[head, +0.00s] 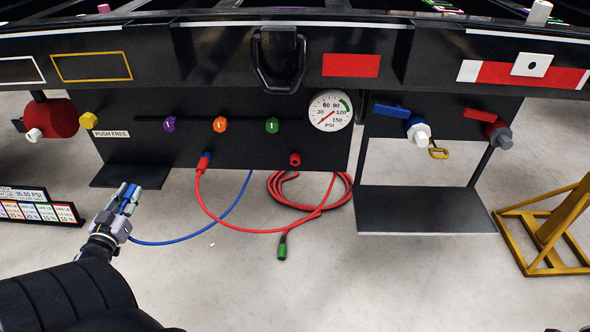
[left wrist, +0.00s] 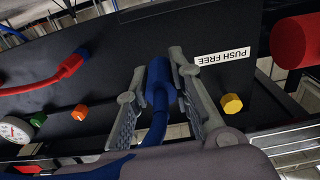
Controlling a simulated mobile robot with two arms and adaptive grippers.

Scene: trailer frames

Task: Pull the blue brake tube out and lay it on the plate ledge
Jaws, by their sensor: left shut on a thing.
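My left gripper (head: 128,194) is shut on the blue end fitting (left wrist: 159,82) of the blue brake tube (head: 190,240). The fitting points toward the black panel and appears apart from any port. From the gripper the tube curves down and right, then up behind the panel. A small dark ledge (head: 120,177) juts from the panel's lower left, close beyond the fingertips. Whether the fitting touches it is unclear. A wider grey plate ledge (head: 425,212) is at the right and is bare. The right gripper is out of view.
The red tube's red connector (head: 202,167) sits on a blue port. A red port (head: 295,159) is empty, and a green-ended red hose (head: 282,246) hangs below. Purple, orange, green and yellow knobs stick out near a pressure gauge (head: 330,110). A yellow stand (head: 550,235) is at right.

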